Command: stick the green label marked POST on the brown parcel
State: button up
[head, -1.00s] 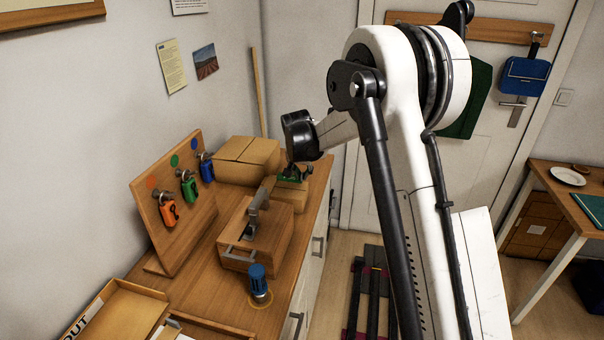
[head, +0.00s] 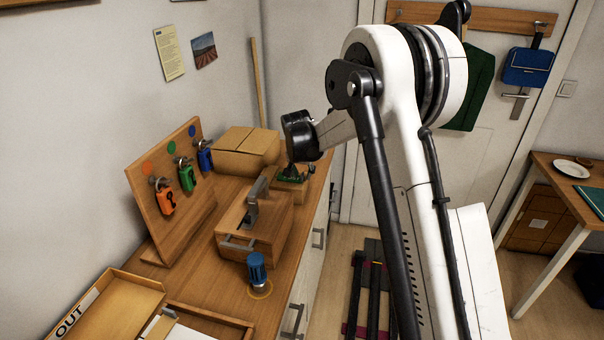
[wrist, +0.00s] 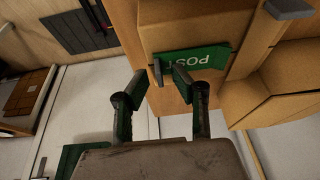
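The green label (wrist: 205,58) marked POST lies face up against the top of the brown parcel (wrist: 195,18), near its edge, in the wrist view; its lettering appears upside down. My gripper (wrist: 162,77) is right at the label's left end, its two dark green fingers apart with a narrow gap. A thin grey piece stands between the fingertips; I cannot tell whether it is part of the label. In the head view the small parcel (head: 289,191) stands beyond the wooden box, with green on its top under my gripper, which the arm partly hides.
A larger cardboard box (head: 246,153) stands close behind the parcel. A wooden box with a grey handle (head: 252,228) is in front, then a blue-handled stamp (head: 257,265). A board with padlocks (head: 172,190) and an OUT tray (head: 110,312) are at left.

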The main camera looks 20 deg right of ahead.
jog(key=v, duration=1.2)
jog(key=s+r+n, duration=0.1)
jog(key=s+r, duration=0.2)
jog(key=s, duration=0.4)
jog(key=s+r+n+t+y, duration=0.1)
jog(key=s+r, duration=0.3)
jog(key=s, duration=0.4)
jog(key=s+r+n, duration=0.1)
jog(key=s+r, duration=0.2)
jog(key=s, duration=0.4)
jog(key=s+a+f+n+t, duration=0.1)
jog(key=s+f, duration=0.1)
jog(key=s, duration=0.8)
jog(key=s+f+n+t, duration=0.1)
jog(key=s+f, duration=0.2)
jog(key=s, duration=0.8)
jog(key=shift+a+n+y, duration=0.3)
jog(key=shift+a+y, duration=0.1)
jog(key=shift+c, duration=0.3)
